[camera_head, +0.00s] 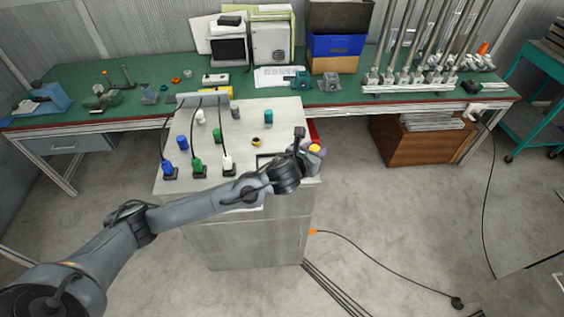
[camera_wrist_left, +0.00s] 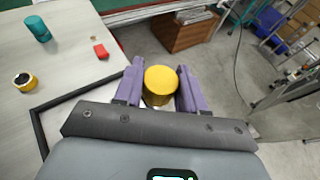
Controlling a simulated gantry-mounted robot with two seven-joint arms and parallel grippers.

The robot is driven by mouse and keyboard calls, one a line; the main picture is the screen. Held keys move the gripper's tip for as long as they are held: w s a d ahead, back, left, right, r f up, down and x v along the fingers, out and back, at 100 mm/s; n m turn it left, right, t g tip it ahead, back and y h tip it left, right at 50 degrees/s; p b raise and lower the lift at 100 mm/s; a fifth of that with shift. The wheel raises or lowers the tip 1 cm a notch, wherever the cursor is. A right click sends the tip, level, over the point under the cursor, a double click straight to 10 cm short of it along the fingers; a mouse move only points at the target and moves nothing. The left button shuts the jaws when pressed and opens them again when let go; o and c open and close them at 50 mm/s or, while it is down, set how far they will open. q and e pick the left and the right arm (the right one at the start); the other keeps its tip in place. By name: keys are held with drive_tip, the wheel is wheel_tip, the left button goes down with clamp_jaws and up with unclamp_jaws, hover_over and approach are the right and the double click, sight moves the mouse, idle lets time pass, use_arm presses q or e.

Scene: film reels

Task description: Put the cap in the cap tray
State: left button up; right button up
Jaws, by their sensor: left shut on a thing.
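My left gripper (camera_head: 312,152) is at the right edge of the cabinet top. In the left wrist view its two purple fingers (camera_wrist_left: 160,80) are shut on a round yellow cap (camera_wrist_left: 161,79). The cap also shows as a small yellow spot in the head view (camera_head: 315,147). A black-rimmed square on the cabinet top, which looks like the cap tray (camera_head: 262,155), lies just left of the gripper and is partly hidden by my arm. Its dark rim also shows at the left of the wrist view (camera_wrist_left: 38,131). My right gripper is not in view.
On the cabinet top (camera_head: 290,110) stand a yellow-and-black round piece (camera_head: 256,142), a teal cylinder (camera_head: 268,117), and several blue, green and white cylinders at left, some with cables. A small red piece (camera_wrist_left: 101,50) lies near the edge. A green workbench (camera_head: 130,75) runs behind.

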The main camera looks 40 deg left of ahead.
use_arm(q)
drive_tip(key=a+f, duration=0.2)
drive_tip(key=a, duration=0.1)
drive_tip(key=s+a+f, duration=0.1)
drive_tip(key=a+f, duration=0.1)
drive_tip(key=a, duration=0.1)
drive_tip(key=a+f, duration=0.2)
drive_tip(key=a, duration=0.2)
drive_tip(key=shift+s+p, duration=0.15)
drive_tip(key=shift+p, duration=0.2)
drive_tip(key=shift+f, duration=2.05)
drive_tip(key=shift+f+b, duration=0.15)
drive_tip(key=shift+b, duration=0.2)
drive_tip(key=o, duration=1)
drive_tip(key=shift+o, duration=0.2)
